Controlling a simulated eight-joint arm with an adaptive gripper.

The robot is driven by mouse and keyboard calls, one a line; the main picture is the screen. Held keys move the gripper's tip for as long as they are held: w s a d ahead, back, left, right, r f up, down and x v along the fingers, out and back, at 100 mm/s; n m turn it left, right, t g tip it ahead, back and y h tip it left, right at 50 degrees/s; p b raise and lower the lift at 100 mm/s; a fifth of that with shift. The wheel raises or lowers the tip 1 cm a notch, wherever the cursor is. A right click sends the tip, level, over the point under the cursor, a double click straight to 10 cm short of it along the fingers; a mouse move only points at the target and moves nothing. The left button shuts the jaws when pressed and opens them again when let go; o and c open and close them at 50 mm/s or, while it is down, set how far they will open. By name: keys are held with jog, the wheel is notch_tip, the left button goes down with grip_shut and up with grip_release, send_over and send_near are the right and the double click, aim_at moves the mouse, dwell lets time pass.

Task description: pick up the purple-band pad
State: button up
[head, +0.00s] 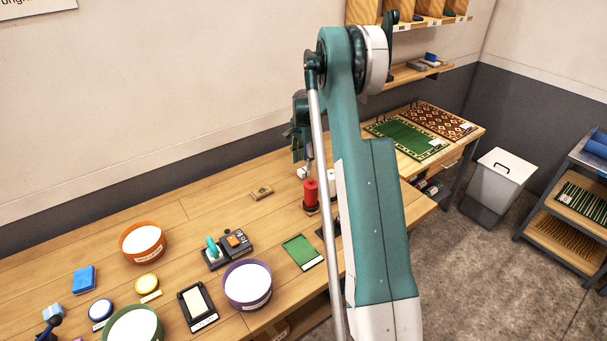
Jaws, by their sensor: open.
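A small sliver of purple (77,339) shows at the bottom edge, beside the green bowl; it is cut off, and I cannot tell whether it is the purple-band pad. Similar round pads lie near it: one with a blue band (100,310) and one with a yellow band (147,282). My gripper (297,150) is open, small in view and partly hidden by my arm. It is above the back of the wooden table (205,205), far up and right of these pads. I see nothing held in it.
An orange bowl (142,243), a purple bowl (248,286) and a green bowl (133,325) stand on the table. A blue sponge (84,279), a dark tray (198,307) and red spool (311,195) are also there. The table's back left is clear.

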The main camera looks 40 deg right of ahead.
aim_at(303, 170)
jog(key=shift+f, duration=0.1)
jog(key=shift+f, duration=2.5)
jog(key=shift+c, duration=0.6)
jog(key=c, duration=0.7)
